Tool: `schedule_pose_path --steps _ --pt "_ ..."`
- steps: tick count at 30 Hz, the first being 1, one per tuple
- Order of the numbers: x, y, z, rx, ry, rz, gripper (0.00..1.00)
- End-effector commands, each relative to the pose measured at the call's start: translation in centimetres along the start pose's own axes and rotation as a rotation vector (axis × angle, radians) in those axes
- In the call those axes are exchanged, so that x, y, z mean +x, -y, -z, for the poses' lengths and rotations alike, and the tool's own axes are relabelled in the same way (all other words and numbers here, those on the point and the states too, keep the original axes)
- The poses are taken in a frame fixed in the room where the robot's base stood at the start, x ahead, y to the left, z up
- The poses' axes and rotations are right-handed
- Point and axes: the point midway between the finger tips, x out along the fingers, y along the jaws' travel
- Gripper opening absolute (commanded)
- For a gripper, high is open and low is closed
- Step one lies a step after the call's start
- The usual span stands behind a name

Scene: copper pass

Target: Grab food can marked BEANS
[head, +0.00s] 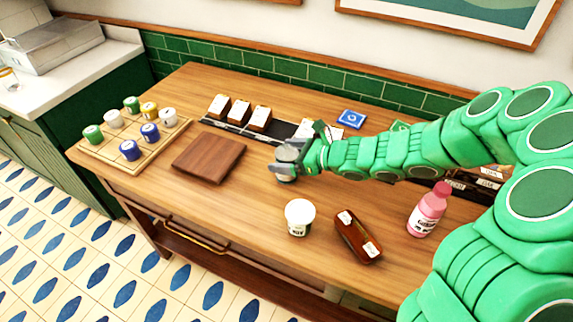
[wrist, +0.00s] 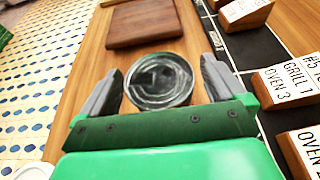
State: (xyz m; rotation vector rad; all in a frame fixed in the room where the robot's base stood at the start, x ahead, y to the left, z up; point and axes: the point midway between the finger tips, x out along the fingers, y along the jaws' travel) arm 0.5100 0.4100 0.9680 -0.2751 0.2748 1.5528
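A round metal can (wrist: 158,82) with a grey lid stands on the wooden counter, between the two fingers of my gripper (wrist: 163,66) in the wrist view. A small gap shows between the can and the right finger; the left finger is close beside the can. My gripper is open around it. In the head view, my gripper (head: 284,168) is at the can (head: 287,153), which is partly hidden by the fingers. Its label cannot be read, so I cannot tell whether it says BEANS.
A dark wooden board (head: 208,157) lies left of the can. A tray (head: 160,150) with several small colored pots is farther left. Order blocks (head: 238,112) stand on a black strip behind. A white tub (head: 300,217), a brown case (head: 358,237) and a pink bottle (head: 428,209) stand in front.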

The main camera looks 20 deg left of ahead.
Motion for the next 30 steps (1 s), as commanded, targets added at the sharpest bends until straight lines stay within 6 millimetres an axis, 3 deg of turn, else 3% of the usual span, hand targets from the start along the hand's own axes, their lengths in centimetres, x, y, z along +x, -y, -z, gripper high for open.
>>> schedule_pose_path --steps 2,15,23,30 --pt "0.0 0.0 0.0 0.000 0.000 0.000 0.86" --pt "0.0 0.0 0.0 0.000 0.000 -0.001 0.21" --pt "0.0 0.0 -0.1 0.000 0.001 -0.001 0.21" --pt "-0.6 0.0 -1.6 -0.004 0.001 0.000 0.21"
